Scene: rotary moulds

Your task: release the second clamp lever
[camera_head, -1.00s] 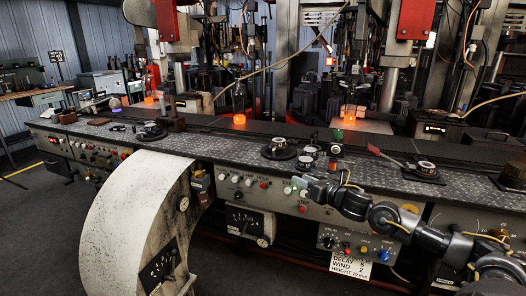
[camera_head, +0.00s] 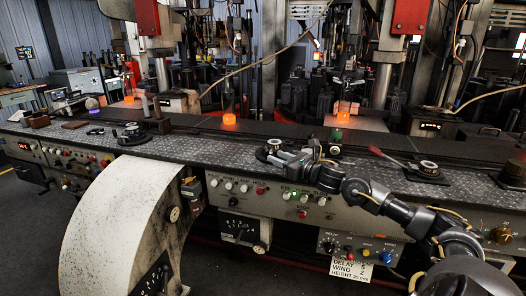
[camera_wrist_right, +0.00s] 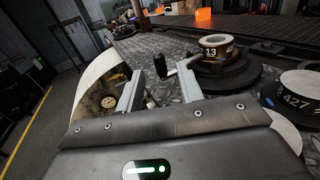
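A clamp lever with a black upright handle (camera_wrist_right: 163,64) and a short metal arm shows in the right wrist view. It stands beside a round dark base (camera_wrist_right: 228,75) bearing a metal ring marked 13 (camera_wrist_right: 216,40). My right gripper (camera_wrist_right: 160,88) is open, its two pale fingers pointing toward the lever, with the black handle appearing between and just beyond the fingertips. I cannot tell whether either finger touches it. In the head view my right gripper (camera_head: 284,158) hangs over the bench at the middle mould (camera_head: 273,146), partly hiding it. My left gripper is not in view.
A second mould marked 427 (camera_wrist_right: 297,90) stands close on the right of my gripper. On the bench, another mould (camera_head: 428,168) has a red-handled lever (camera_head: 378,152). Glowing orange pieces (camera_head: 229,118) stand behind. A control panel (camera_head: 270,195) runs along the bench front.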

